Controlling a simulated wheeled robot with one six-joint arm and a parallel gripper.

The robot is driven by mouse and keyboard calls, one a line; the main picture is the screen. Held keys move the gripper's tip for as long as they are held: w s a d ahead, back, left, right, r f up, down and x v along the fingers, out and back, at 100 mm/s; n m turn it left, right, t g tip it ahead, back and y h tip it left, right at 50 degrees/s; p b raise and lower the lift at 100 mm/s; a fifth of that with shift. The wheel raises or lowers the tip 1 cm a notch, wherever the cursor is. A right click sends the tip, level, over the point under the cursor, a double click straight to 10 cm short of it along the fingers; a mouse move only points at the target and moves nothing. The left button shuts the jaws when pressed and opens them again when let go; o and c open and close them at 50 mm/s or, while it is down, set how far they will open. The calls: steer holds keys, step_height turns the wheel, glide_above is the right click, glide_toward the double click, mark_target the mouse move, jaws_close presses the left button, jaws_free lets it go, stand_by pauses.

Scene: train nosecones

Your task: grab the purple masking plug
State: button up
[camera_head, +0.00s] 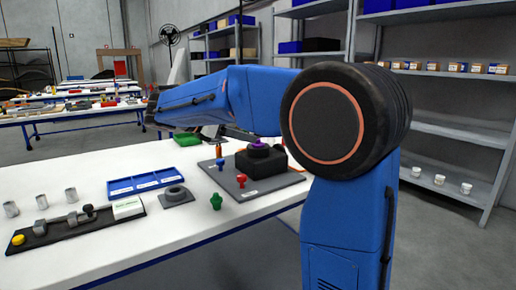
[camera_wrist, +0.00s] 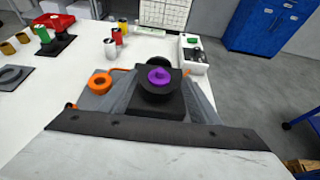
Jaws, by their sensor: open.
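The purple masking plug (camera_wrist: 159,76) sits on top of a round black part on a black block (camera_wrist: 157,104), near the middle of the wrist view. In the head view the plug (camera_head: 259,145) shows only as a small purple patch on the black block (camera_head: 262,161), which stands on a grey board (camera_head: 252,189). My gripper (camera_wrist: 160,88) is open and empty. Its grey fingers show left and right of the black block in the wrist view. I cannot tell its height above the plug. In the head view my arm hides most of the gripper.
A blue peg (camera_head: 220,163) and a red peg (camera_head: 241,180) stand on the board. A green peg (camera_head: 216,201) stands in front of it. A blue tray (camera_head: 146,183) lies left. An orange ring (camera_wrist: 100,83) lies left of the block in the wrist view.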

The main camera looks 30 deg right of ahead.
mark_target(254, 145)
steer(key=shift+x, duration=2.75)
steer(key=shift+s+a+f, duration=0.1)
steer(key=shift+f, duration=0.1)
steer(key=c, duration=1.1)
